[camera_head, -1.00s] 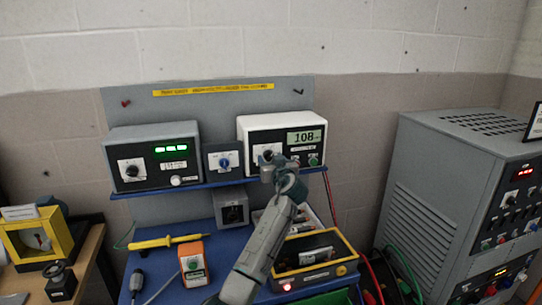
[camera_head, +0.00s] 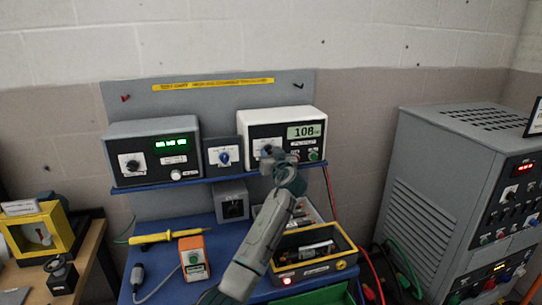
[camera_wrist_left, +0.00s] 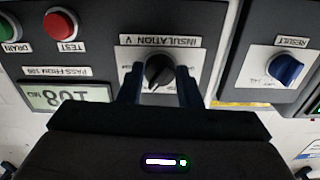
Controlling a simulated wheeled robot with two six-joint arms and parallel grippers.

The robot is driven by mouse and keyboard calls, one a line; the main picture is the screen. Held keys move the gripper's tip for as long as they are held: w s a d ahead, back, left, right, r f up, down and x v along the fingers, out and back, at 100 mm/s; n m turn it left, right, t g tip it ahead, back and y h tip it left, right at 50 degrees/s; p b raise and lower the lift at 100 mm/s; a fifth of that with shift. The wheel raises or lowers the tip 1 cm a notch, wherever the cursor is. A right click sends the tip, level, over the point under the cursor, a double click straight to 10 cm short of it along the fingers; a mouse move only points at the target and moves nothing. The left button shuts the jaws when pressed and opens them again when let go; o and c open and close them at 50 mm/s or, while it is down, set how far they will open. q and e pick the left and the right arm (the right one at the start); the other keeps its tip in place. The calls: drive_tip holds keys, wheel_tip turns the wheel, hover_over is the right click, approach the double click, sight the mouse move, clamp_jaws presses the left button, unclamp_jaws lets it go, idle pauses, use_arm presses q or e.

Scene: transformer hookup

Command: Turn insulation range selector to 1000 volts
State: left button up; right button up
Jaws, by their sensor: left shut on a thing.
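The insulation range selector is a black knob (camera_wrist_left: 159,70) on a white plate marked "INSULATION V", upside down in the left wrist view. It sits on the front of the white-cased tester (camera_head: 284,115), whose display reads 108 in the head view. My left gripper (camera_wrist_left: 160,82) has its two dark fingers on either side of the knob and is shut on it. In the head view the left gripper (camera_head: 270,155) is at the tester's front and hides most of the selector. The voltage markings are too small to read. My right gripper is not in view.
The red TEST button (camera_wrist_left: 60,23) and green DRAIN button (camera_wrist_left: 8,27) are beside the selector. A blue RESULT knob (camera_wrist_left: 285,69) is on the neighbouring box. The blue shelf (camera_head: 150,188) also bears a grey meter. Below are a yellow probe (camera_head: 165,237) and an orange device (camera_head: 193,257).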

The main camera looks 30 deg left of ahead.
use_arm(q)
drive_tip(key=m, duration=0.2)
drive_tip(key=shift+m+b, duration=0.4)
drive_tip(key=m, duration=0.2)
drive_tip(key=shift+m, duration=0.4)
drive_tip(key=m, duration=0.3)
drive_tip(key=shift+p, duration=0.3)
drive_tip(key=shift+m+p, duration=0.3)
drive_tip(key=shift+m, duration=1.1)
drive_tip(key=o, duration=1)
drive_tip(key=shift+c, duration=0.2)
